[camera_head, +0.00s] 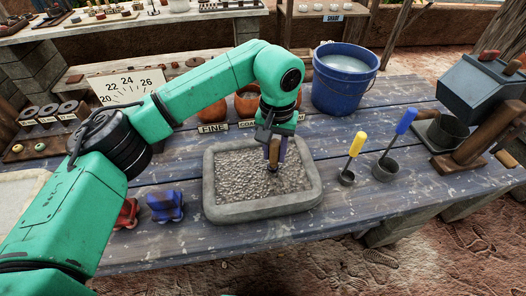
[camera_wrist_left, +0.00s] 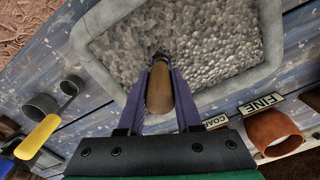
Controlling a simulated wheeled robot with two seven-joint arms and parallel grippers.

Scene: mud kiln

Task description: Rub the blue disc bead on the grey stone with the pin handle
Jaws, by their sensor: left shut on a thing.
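My left gripper (camera_head: 275,143) is shut on the wooden pin handle (camera_head: 273,154), which points down over the grey stone (camera_head: 264,211). The stone is a rectangular block with a raised rim and a rough, pebbly middle. The handle's lower end is at the stone's rough face, right of its centre; I cannot tell if it touches. In the left wrist view the brown handle (camera_wrist_left: 159,92) sits between the two purple fingers, above the pebbly surface. The blue disc bead cannot be made out; a small dark shape shows at the handle's lower end. My right gripper is not in view.
A red piece (camera_head: 127,213) and a blue piece (camera_head: 165,205) lie left of the stone. Behind are a FINE label (camera_head: 213,128), orange pots and a blue water bucket (camera_head: 345,78).

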